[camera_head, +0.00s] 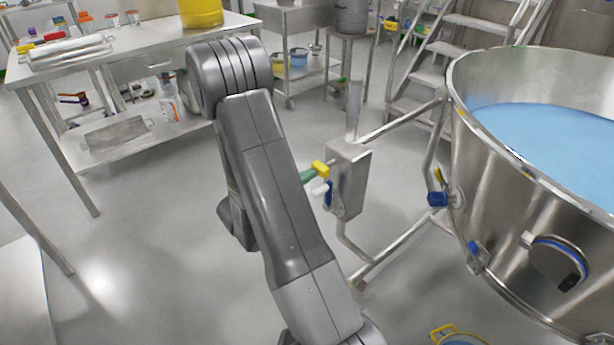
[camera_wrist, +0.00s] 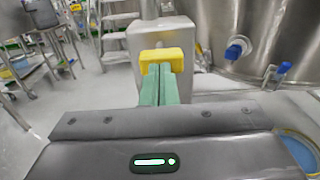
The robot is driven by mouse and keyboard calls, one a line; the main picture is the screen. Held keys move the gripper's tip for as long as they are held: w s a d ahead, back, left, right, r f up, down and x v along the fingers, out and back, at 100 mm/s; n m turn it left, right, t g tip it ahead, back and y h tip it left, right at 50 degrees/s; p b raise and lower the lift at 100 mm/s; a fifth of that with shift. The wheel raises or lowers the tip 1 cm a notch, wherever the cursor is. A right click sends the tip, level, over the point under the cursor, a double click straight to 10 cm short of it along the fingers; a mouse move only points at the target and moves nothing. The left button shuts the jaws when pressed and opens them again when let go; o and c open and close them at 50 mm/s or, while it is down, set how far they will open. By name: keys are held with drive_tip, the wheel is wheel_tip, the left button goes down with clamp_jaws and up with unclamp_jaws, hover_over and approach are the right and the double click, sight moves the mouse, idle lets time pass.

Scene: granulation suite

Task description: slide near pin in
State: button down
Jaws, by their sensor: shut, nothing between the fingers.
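A yellow pin head (camera_head: 320,168) sticks out from the left side of a grey metal box (camera_head: 350,178) on the frame of the big steel vessel. In the wrist view the yellow pin head (camera_wrist: 162,59) is straight ahead, with the box (camera_wrist: 160,37) behind it. My gripper (camera_head: 307,177) has green fingers, shut and empty, with the tips right at the yellow head; in the wrist view the fingers (camera_wrist: 160,78) meet its near face. I cannot tell whether they touch it. The pin's shaft is hidden behind the head.
The steel vessel (camera_head: 490,200) with blue contents stands to the right, with blue fittings (camera_head: 438,198). A steel table (camera_head: 130,50) is at back left. The floor between is clear.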

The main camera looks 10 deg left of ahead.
sight(326, 166)
drive_tip(key=shift+w, duration=0.1)
idle(0.3)
drive_tip(key=shift+x, duration=1.5)
drive_tip(key=shift+r, duration=0.1)
